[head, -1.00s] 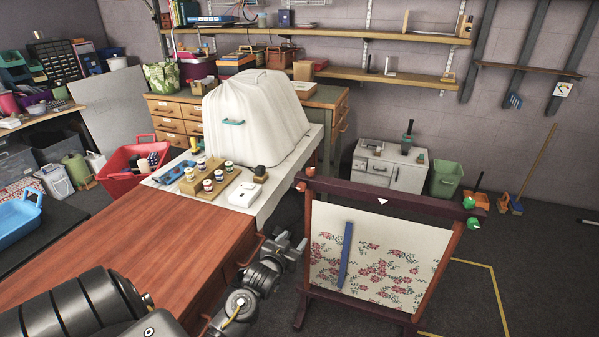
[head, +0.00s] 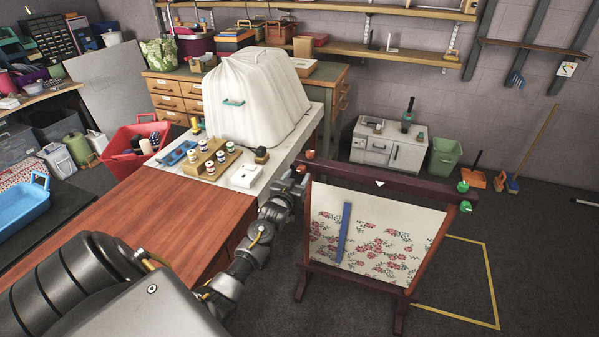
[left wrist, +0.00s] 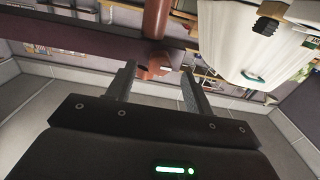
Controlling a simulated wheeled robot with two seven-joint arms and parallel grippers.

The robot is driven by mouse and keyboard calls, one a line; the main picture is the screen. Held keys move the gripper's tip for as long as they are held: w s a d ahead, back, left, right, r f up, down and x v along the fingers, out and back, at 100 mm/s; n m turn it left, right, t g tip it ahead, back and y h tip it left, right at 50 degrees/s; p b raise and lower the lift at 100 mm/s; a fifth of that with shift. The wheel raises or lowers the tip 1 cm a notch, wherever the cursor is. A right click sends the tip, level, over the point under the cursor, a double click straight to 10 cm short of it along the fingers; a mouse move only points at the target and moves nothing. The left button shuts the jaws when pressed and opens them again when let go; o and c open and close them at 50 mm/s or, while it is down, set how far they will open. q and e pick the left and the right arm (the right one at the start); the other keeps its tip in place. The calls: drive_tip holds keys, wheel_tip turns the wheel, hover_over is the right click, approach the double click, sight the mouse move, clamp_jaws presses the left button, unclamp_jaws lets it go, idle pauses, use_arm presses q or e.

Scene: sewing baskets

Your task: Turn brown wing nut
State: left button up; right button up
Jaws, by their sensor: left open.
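The dark wooden frame (head: 390,182) holds a floral cloth (head: 375,245). Two orange-brown wing nuts sit at the left end of its top bar, an upper one (head: 309,155) and a lower one (head: 302,168). My left gripper (head: 298,181) is at that end, close to the lower nut. In the left wrist view my left gripper (left wrist: 157,84) is open, and a brown wing nut (left wrist: 150,66) shows between and just beyond its fingertips. I cannot tell whether a finger touches it. My right gripper is out of view.
Green knobs (head: 464,195) sit at the frame's right end. A blue strip (head: 343,233) lies against the cloth. Left of the frame are a reddish wooden table (head: 130,235) and a light worktop with jars (head: 222,156) and a white covered object (head: 255,95).

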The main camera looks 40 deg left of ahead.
sight(302, 168)
use_arm(q)
drive_tip(key=shift+x, duration=1.4)
drive_tip(key=c, duration=1)
